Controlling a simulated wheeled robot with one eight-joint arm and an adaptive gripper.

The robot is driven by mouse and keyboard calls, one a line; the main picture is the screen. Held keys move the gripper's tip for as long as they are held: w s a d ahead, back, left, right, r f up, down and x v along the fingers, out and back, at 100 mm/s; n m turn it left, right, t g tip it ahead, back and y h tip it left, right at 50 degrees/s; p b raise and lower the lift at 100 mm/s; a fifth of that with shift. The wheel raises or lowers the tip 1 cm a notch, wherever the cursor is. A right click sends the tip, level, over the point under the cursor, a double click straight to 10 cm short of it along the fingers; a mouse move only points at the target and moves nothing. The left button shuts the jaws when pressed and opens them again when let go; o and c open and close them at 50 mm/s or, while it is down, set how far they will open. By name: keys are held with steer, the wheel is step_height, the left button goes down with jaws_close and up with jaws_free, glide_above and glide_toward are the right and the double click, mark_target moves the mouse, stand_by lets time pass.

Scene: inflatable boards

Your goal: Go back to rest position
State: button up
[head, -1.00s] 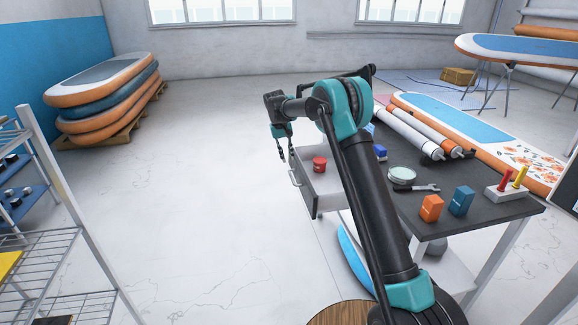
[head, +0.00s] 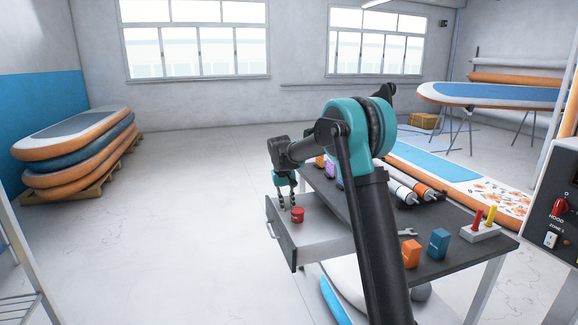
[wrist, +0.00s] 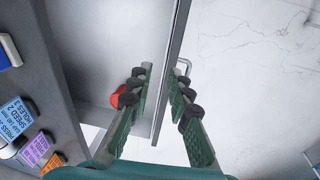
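My gripper (head: 287,200) hangs above the open drawer (head: 325,241) of the dark-topped workbench. In the wrist view, the two fingers of my gripper (wrist: 161,72) are parted with nothing held between them. The drawer's front wall (wrist: 172,62) runs below the gap; I cannot tell whether a finger touches it. A red round item (head: 297,215) lies in the drawer. In the wrist view, the red item (wrist: 116,97) is partly hidden behind the left finger.
The workbench (head: 459,249) carries an orange block (head: 411,254), a blue block (head: 439,243), rolls (head: 401,192) and a holder with red and yellow pegs (head: 480,233). Stacked boards (head: 75,150) stand at left. A control panel (head: 560,215) is at right. Floor left of the drawer is clear.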

steer(key=s+d+f+m+t, duration=0.1)
steer(key=s+d, duration=0.5)
steer(key=s, duration=0.3)
steer(key=s+d+f+y, duration=0.1)
steer(key=s+d, duration=0.5)
steer(key=s, duration=0.4)
steer(key=s+d+f+m+t, duration=0.1)
steer(key=s+d, duration=0.5)
steer(key=s, duration=0.3)
steer(key=s+d+f, duration=0.1)
steer(key=s+f, duration=0.1)
steer(key=s, duration=0.3)
steer(key=s+d+f+m+t, duration=0.1)
steer(key=s+f, duration=0.2)
steer(key=s, duration=0.3)
steer(key=shift+s+d+f, duration=0.2)
steer(key=shift+s+d, duration=0.05)
steer(key=shift+d, duration=0.1)
